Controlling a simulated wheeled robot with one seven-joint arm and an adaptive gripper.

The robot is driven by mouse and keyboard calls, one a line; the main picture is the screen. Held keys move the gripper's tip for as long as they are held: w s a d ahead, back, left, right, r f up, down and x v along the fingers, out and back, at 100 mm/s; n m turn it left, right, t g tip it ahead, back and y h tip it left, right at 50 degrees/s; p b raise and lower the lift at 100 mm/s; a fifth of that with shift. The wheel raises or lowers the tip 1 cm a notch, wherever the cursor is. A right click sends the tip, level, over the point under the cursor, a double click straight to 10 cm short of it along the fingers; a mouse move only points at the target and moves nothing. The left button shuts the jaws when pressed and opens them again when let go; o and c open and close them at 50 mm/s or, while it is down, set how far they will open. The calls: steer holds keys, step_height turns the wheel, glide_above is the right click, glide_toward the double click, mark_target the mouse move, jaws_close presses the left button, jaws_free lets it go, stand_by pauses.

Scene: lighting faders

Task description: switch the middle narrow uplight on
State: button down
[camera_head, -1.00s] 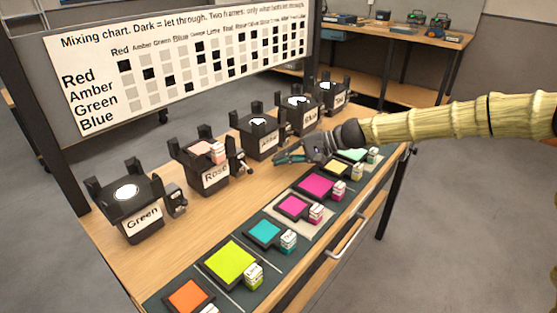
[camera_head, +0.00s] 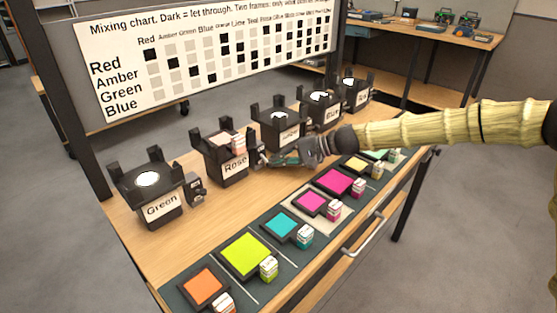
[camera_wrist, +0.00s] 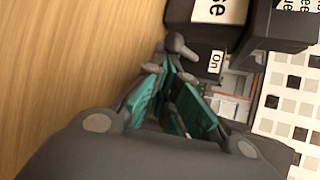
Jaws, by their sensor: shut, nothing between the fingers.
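A row of black uplights with name labels stands on the wooden bench. The Rose uplight (camera_head: 233,167) has a pinkish piece on top and a small black switch box (camera_head: 259,153) at its right side. In the wrist view that box (camera_wrist: 203,64) carries an "On" label, and a grey round-ended lever (camera_wrist: 179,44) sticks out of it. My gripper (camera_head: 268,160) is shut and empty, low beside the Rose switch box. In the wrist view its teal-padded fingertips (camera_wrist: 168,66) are close to the lever; I cannot tell whether they touch it.
The Green uplight (camera_head: 150,190) with its own switch box (camera_head: 196,189) stands left. Several more uplights stand farther back. Colored filter squares (camera_head: 245,255) with small labelled blocks lie along the front edge. A mixing chart (camera_head: 200,55) stands behind. Bare wood lies between uplights and filters.

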steer(key=shift+r+p, duration=0.2)
steer(key=shift+p, duration=0.25)
steer(key=shift+s+d+r+m+g+h+p, duration=0.15)
steer(key=shift+m+g+h+p, duration=0.35)
steer(key=shift+p, duration=1.5)
steer(key=shift+r+p, duration=0.1)
steer(key=shift+p, duration=0.2)
steer(key=r+h+p, duration=0.1)
steer(key=p, duration=0.3)
steer(key=shift+g+h, duration=0.3)
steer(key=g+h+p, duration=0.1)
steer(key=p, duration=0.2)
steer(key=m+g+h+p, duration=0.1)
steer(key=p, duration=0.2)
steer(key=shift+s+r+m, duration=0.15)
steer(key=shift+r+m, duration=0.15)
steer(key=shift+r, duration=0.05)
steer(key=shift+r+p, duration=0.55)
steer(key=shift+p, duration=0.4)
steer(key=shift+r+p, duration=0.45)
steer(key=shift+r, duration=0.1)
steer(key=shift+r, duration=0.1)
